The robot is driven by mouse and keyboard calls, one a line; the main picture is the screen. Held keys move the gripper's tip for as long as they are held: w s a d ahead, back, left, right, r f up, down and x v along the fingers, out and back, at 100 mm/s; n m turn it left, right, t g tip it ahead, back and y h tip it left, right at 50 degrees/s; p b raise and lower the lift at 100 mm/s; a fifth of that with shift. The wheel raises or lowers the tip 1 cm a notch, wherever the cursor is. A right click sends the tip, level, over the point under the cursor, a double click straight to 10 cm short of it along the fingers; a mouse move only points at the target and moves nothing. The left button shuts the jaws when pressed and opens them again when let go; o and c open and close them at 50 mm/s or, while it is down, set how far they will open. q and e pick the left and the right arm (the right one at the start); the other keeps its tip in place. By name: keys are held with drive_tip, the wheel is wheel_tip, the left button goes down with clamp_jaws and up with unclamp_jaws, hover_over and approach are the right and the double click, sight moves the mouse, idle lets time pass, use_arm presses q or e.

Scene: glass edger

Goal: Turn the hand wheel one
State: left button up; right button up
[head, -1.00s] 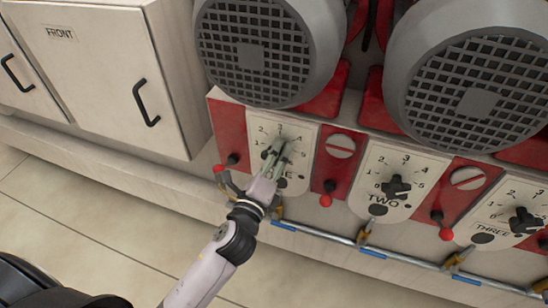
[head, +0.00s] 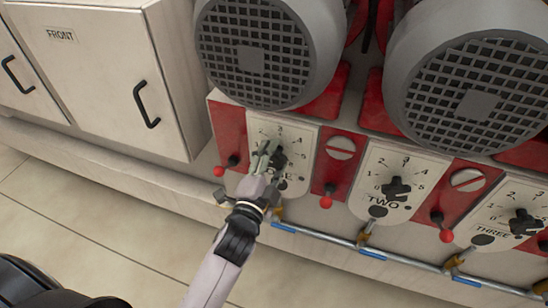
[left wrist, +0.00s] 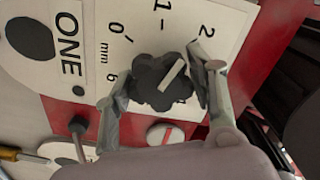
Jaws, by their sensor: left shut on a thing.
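Hand wheel one (head: 279,160) is a small black lobed knob on the white dial plate (head: 296,138) marked ONE, below the left motor. In the left wrist view the wheel (left wrist: 158,84) has a white pointer line that slants toward the upper right, roughly toward the 2. My left gripper (head: 269,152) is at this wheel. In the left wrist view its two fingers (left wrist: 160,85) stand on opposite sides of the wheel, shut on it. The fingers partly cover the wheel and dial in the head view. My right gripper is not in view.
Hand wheels two (head: 397,188) and three (head: 523,221) are to the right. Red-knobbed levers (head: 326,201) stick out between the plates. Two large grey motors (head: 268,52) overhang the panel. A pipe (head: 330,240) runs below.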

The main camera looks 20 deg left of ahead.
use_arm(q)
drive_tip(key=n+p, duration=0.1)
drive_tip(key=n, duration=0.4)
drive_tip(key=shift+f+n, duration=0.1)
drive_tip(key=shift+n, duration=0.2)
idle(0.4)
drive_tip(key=o, duration=1.2)
drive_tip(key=shift+c, duration=0.2)
drive_tip(key=s, duration=1.2)
drive_tip(key=shift+a, duration=0.2)
